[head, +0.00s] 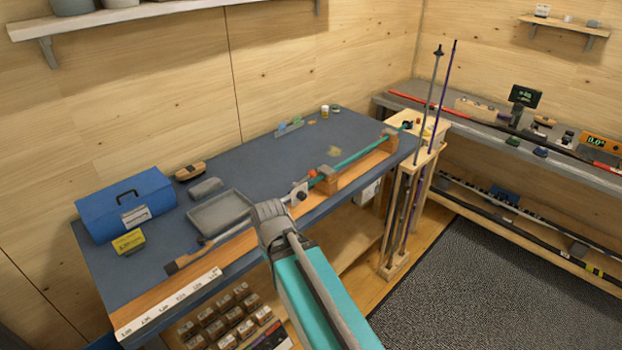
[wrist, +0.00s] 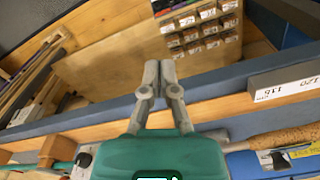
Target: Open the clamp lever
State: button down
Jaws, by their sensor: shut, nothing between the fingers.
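The clamp (head: 299,193) stands on the front edge of the bench, a pale plate with a dark round spot beside wooden blocks (head: 328,182). An orange-red knob (head: 312,173) shows just behind it. I cannot make out the lever clearly. A pale plate with a dark part (wrist: 83,160) shows at the lower left there. In the head view my arm hides the fingertips, left of the clamp.
A grey tray (head: 222,213) and blue toolbox (head: 125,205) stand on the blue bench (head: 255,158). A numbered strip (head: 170,303) lies along the front. Poles (head: 432,105) stand upright in a wooden rack at the right end. Small boxes (wrist: 205,28) sit below. The floor mat (head: 480,290) is clear.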

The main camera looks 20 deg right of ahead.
jog(key=shift+d, duration=0.2)
jog(key=m+t+y+p, duration=0.3)
jog(key=m+t+p, duration=0.35)
jog(key=m, duration=2.55)
send_near(314, 181)
jog(key=s+r, duration=0.1)
jog(key=s, duration=0.1)
jog(key=shift+s+r+t, duration=0.1)
jog(key=shift+r+t, duration=0.05)
jog(key=shift+t, duration=0.3)
jog(key=shift+a, duration=0.15)
jog(key=shift+b+x, duration=3.9)
jog(key=shift+x, duration=1.05)
jog(key=shift+d+r, duration=0.1)
jog(key=shift+d, duration=0.2)
